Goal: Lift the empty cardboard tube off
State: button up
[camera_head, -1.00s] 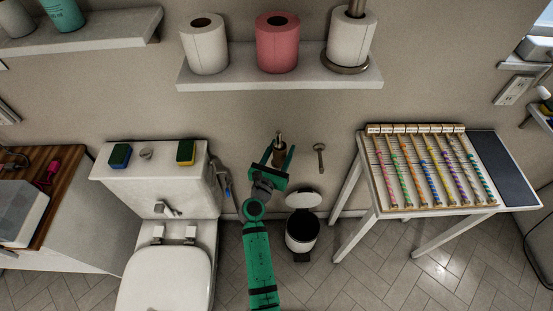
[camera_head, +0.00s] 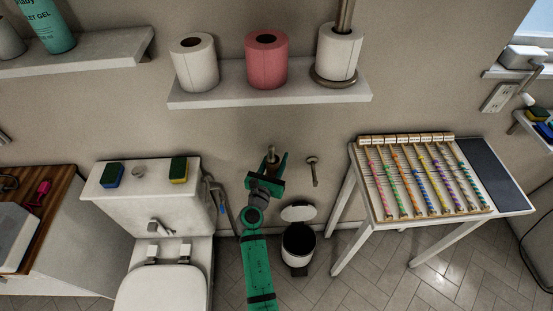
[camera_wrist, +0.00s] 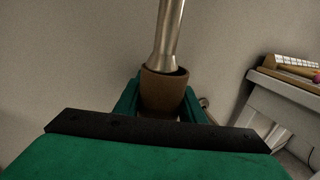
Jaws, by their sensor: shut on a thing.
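The brown cardboard tube (camera_wrist: 164,92) sits around a metal rod (camera_wrist: 169,35) in the wrist view, with the rod coming out of its open top. My gripper (camera_wrist: 160,102) is shut on the tube, one green finger on each side. In the head view my gripper (camera_head: 268,167) is at the wall holder, left of a second, bare holder (camera_head: 312,170). The tube is small and mostly hidden by my fingers there. Its lower end is hidden behind my gripper in the wrist view.
A bin (camera_head: 298,245) with its lid up stands below and right of my gripper. A shelf (camera_head: 270,88) with several paper rolls is above.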

jog(key=shift+r, duration=2.8)
jog(key=shift+r, duration=3)
jog(key=shift+r, duration=3)
